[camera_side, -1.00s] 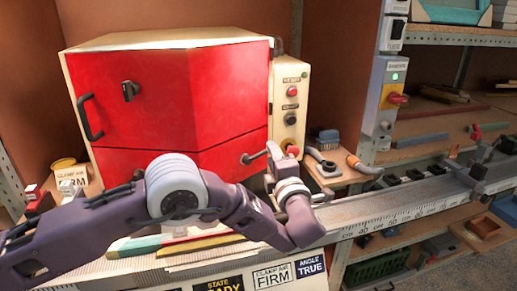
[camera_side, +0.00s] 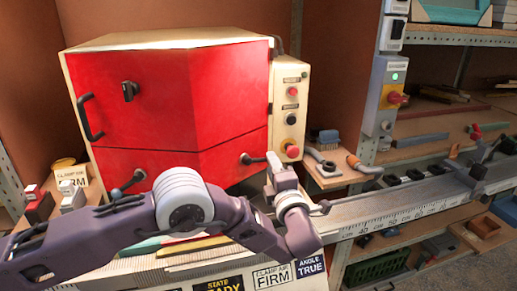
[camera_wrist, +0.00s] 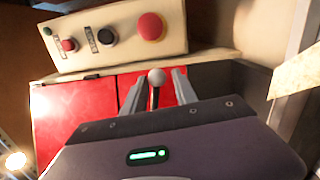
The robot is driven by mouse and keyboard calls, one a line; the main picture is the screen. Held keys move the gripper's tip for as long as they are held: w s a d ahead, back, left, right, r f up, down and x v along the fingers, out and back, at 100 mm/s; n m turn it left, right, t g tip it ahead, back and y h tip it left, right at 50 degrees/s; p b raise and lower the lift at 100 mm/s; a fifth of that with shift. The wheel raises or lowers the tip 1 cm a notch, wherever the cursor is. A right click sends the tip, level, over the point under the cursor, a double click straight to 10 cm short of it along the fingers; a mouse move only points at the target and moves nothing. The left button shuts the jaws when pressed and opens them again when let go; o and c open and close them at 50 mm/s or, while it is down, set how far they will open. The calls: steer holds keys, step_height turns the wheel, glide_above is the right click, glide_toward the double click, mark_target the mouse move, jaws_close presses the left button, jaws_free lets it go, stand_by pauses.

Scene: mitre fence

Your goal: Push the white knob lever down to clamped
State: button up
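The white knob (camera_wrist: 156,76) shows in the wrist view on top of a dark lever stem (camera_wrist: 154,98). It stands upright in front of the red cabinet. My gripper (camera_wrist: 158,86) has its two grey fingers apart, one on each side of the knob and stem. I cannot tell whether either finger touches the lever. In the side view my gripper (camera_side: 274,168) is low in front of the cabinet's right corner. I cannot make out the white knob there.
The red cabinet (camera_side: 180,90) stands close behind my gripper. Its control panel (camera_side: 289,105) carries a red button (camera_side: 292,151) above the gripper. A ruled rail (camera_side: 390,211) runs to the right.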

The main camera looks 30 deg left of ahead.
steer(key=shift+f, duration=0.3)
steer(key=shift+s+a+f, duration=0.15)
steer(key=shift+s+f, duration=0.35)
steer(key=shift+f, duration=0.55)
steer(key=shift+r, duration=0.3)
steer(key=shift+s+d, duration=0.35)
steer(key=shift+d, duration=0.75)
steer(key=shift+s+d, duration=0.35)
steer(key=shift+d, duration=0.8)
steer(key=shift+s+d, duration=0.35)
steer(key=shift+d, duration=0.75)
